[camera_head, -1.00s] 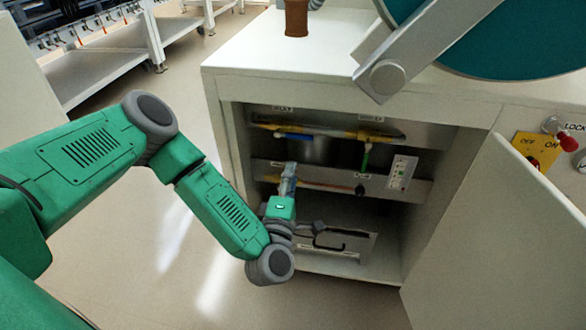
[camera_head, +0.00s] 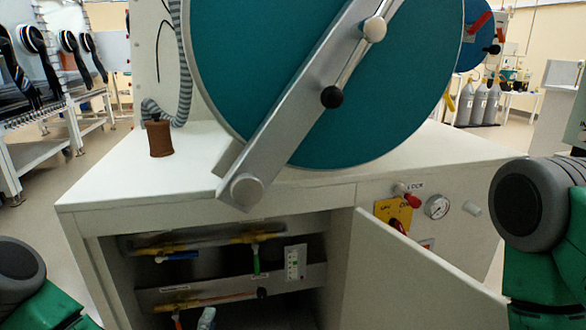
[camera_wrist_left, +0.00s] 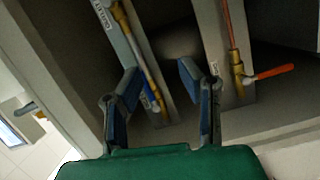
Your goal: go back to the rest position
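My left gripper (camera_head: 206,318) shows only as a grey-blue tip at the bottom edge of the head view, in front of the open cabinet (camera_head: 100,262). In the left wrist view my left gripper (camera_wrist_left: 158,72) has its two fingers well apart with nothing held. Behind the fingers are a pipe with a blue handle (camera_wrist_left: 151,94) and a valve with an orange handle (camera_wrist_left: 273,71); they look apart from the fingers. My right arm (camera_head: 530,210) shows at the right edge; its gripper is out of view.
The open cabinet door (camera_head: 400,275) stands out at the right. Above is the counter (camera_head: 120,185) with a brown cylinder (camera_head: 160,139) and a big teal round door (camera_head: 330,80) with a grey bar. A gauge (camera_head: 437,206) and red knob (camera_head: 412,201) sit on the front panel.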

